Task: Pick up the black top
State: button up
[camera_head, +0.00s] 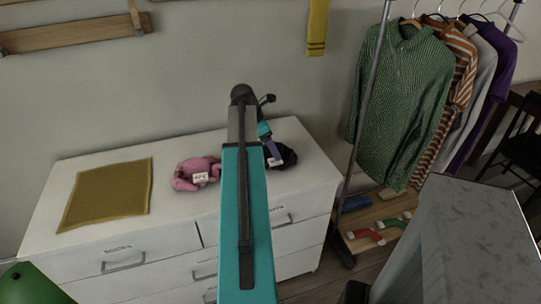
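A small crumpled black garment (285,155), which looks like the black top, lies on the white dresser's top, right of my arm. My teal arm reaches over the dresser from the bottom of the view and bends at a dark joint near the wall. The end of my arm, with my gripper (274,158), comes down at the left edge of the black garment and overlaps it in the picture. The fingertips are small and dark against the cloth, so I cannot tell whether they touch it or are open or shut.
The white dresser (118,240) also bears a pink crumpled garment (194,174) with a white tag and a flat mustard cloth (107,194). A clothes rack with a green shirt (402,100) stands right. A grey block (468,245) fills the lower right.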

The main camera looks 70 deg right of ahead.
jog(key=shift+s+d+f, duration=0.1)
jog(key=shift+f, duration=0.2)
dwell(0.4)
grip_shut()
